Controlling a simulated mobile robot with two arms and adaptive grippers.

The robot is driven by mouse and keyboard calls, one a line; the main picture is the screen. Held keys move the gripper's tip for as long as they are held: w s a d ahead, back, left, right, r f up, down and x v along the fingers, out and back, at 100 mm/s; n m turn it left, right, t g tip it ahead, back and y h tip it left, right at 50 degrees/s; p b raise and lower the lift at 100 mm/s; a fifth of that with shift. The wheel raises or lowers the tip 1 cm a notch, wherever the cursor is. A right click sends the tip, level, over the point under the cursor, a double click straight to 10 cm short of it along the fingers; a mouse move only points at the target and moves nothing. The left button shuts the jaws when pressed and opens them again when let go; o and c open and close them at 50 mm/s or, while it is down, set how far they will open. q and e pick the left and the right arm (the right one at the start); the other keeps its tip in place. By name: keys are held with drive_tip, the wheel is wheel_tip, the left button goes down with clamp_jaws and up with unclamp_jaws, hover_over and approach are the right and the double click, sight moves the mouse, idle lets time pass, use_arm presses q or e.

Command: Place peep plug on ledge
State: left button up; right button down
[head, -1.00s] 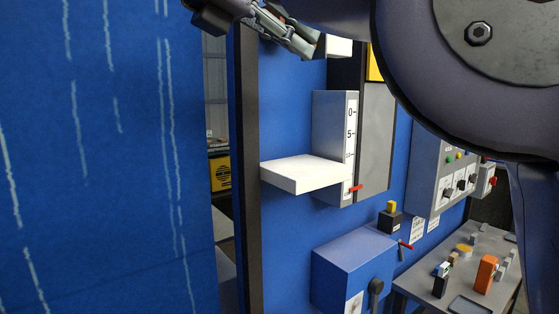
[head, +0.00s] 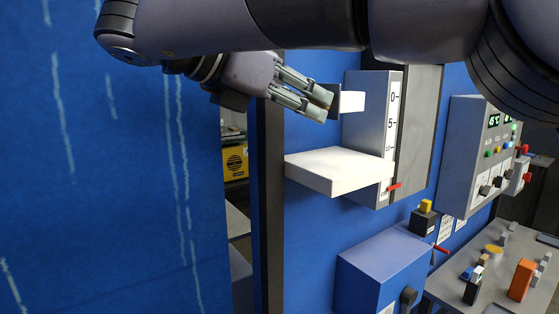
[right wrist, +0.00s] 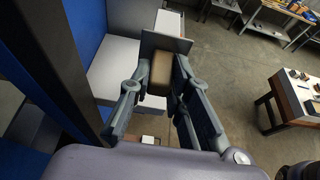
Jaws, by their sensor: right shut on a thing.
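My right gripper (head: 322,106) is shut on the peep plug, which shows in the right wrist view as a brown block (right wrist: 161,72) with a flat grey plate (right wrist: 165,42) at its far end. In the head view only the plug's dark plate edge (head: 335,101) shows beyond the fingertips. The right wrist view shows a finger on each side of the block (right wrist: 158,88). The ledge is a white slab (head: 335,172) on the blue wall, below the gripper and apart from it. It also shows in the right wrist view (right wrist: 112,72). My left gripper is out of view.
A small white block (head: 352,102) sticks out just beyond the plug, beside a grey gauge box (head: 366,125) with a red pointer (head: 394,187). A blue box (head: 375,265) is below the ledge. A dark post (head: 271,200) stands left of it. The ledge top looks bare.

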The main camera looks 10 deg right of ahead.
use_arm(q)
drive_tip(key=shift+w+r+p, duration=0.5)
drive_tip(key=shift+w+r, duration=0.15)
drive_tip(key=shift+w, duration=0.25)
use_arm(e)
wheel_tip(320, 180, down, 8)
drive_tip(key=shift+w+f, duration=0.25)
drive_tip(key=c, duration=1.9)
unclamp_jaws()
drive_tip(key=shift+s+f, duration=0.1)
drive_tip(key=shift+c, duration=0.2)
drive_tip(key=o, duration=0.5)
drive_tip(key=shift+c, duration=0.2)
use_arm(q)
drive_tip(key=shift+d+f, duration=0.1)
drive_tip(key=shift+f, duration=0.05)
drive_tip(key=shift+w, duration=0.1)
